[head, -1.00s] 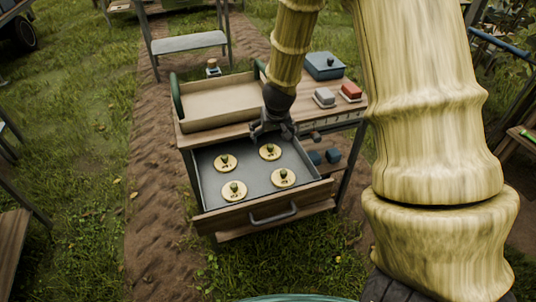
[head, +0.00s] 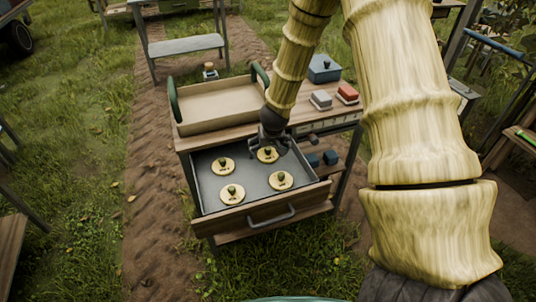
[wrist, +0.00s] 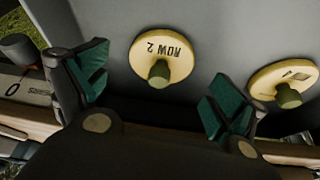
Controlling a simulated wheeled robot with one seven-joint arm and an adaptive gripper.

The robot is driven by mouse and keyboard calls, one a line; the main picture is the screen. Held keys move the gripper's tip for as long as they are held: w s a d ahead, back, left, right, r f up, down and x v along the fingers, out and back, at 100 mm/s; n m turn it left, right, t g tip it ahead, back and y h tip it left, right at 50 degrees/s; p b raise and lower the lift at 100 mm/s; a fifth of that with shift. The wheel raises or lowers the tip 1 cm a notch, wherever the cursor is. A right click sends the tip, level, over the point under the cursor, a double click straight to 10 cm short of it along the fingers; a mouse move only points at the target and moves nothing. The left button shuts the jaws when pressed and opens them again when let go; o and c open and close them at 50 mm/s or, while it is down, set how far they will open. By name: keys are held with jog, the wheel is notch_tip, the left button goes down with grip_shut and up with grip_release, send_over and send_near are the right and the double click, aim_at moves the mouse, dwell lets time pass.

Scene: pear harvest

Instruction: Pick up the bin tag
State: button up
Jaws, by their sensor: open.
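Several round yellow bin tags with green knobs lie in the open drawer (head: 258,206). The back-right tag (head: 266,156) is just below my gripper (head: 274,145), which partly covers it. In the wrist view a tag lettered ROW 2 (wrist: 176,48) lies face up, its lettering upside down, just beyond and between my spread, empty fingers (wrist: 155,80). A second tag (wrist: 270,76) lies to the right, beside the right finger. In the head view the other tags are at back left (head: 223,166), front left (head: 232,194) and front right (head: 280,181).
A cream tray with green handles (head: 218,104) stands on the wooden cabinet top. The drawer walls and cabinet edge are close around my gripper.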

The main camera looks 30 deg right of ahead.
jog(key=shift+x, duration=1.2)
jog(key=c, duration=1.1)
jog(key=shift+w+r, duration=0.1)
jog(key=shift+r, duration=0.35)
jog(key=shift+a+r, duration=0.15)
jog(key=s+a, duration=0.1)
jog(key=a, duration=0.3)
jog(key=s+a+b, duration=0.1)
jog(key=s+a, duration=0.1)
jog(key=a, duration=0.2)
jog(key=s+a+r+b, duration=0.1)
jog(key=s+a, duration=0.1)
jog(key=a, duration=0.1)
jog(key=shift+a, duration=0.4)
notch_tip(320, 180, up, 13)
jog(key=shift+d+f, duration=0.1)
jog(key=shift+d, duration=0.05)
